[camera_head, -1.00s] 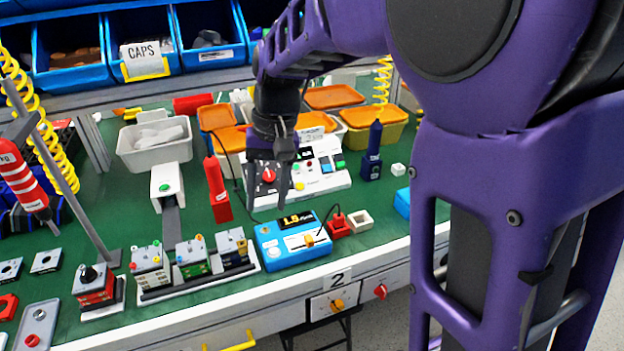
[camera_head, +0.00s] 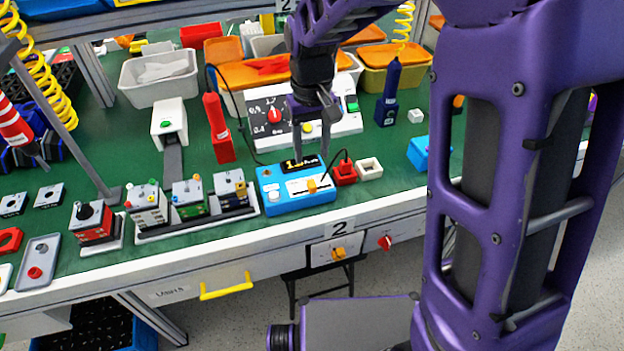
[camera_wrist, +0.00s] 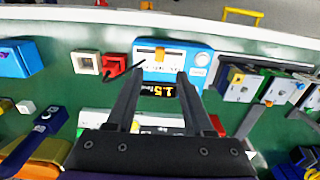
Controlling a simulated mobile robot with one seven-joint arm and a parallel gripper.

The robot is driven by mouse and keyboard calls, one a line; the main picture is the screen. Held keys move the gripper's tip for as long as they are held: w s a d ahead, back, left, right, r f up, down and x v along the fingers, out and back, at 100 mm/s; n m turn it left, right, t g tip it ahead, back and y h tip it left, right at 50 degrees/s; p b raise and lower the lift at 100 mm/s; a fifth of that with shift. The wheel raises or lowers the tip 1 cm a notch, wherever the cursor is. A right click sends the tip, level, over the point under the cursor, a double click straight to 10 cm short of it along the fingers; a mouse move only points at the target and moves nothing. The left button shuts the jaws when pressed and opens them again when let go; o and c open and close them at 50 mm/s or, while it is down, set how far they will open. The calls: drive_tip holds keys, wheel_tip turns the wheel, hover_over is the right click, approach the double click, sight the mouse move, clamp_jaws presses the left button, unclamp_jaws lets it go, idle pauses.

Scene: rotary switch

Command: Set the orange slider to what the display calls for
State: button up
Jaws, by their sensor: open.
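The blue box (camera_head: 290,204) stands near the bench's front edge and shows upside down in the wrist view (camera_wrist: 202,47). Its orange slider (camera_head: 312,186) sits about mid-slot on a white scale panel; it also shows in the wrist view (camera_wrist: 159,52). The scale marks are too small to read. The dark display (camera_wrist: 158,90) shows yellow digits that read 1.5, with small unclear text beside them. My gripper (camera_head: 311,160) is open and empty above the box's rear edge, apart from the slider. In the wrist view its fingers (camera_wrist: 160,76) flank the display, partly covering the box.
A red block (camera_head: 344,173) with a black cable and a white square socket (camera_head: 369,168) stand right of the box. A rack of small switch modules (camera_head: 195,207) is on the left. A panel with a red knob (camera_head: 275,115) stands behind. The bench's front edge is close.

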sight(312, 183)
wheel_tip(312, 183, down, 9)
drive_tip(key=shift+f+b, duration=0.1)
drive_tip(key=shift+b, duration=0.6)
clamp_jaws()
idle(1.0)
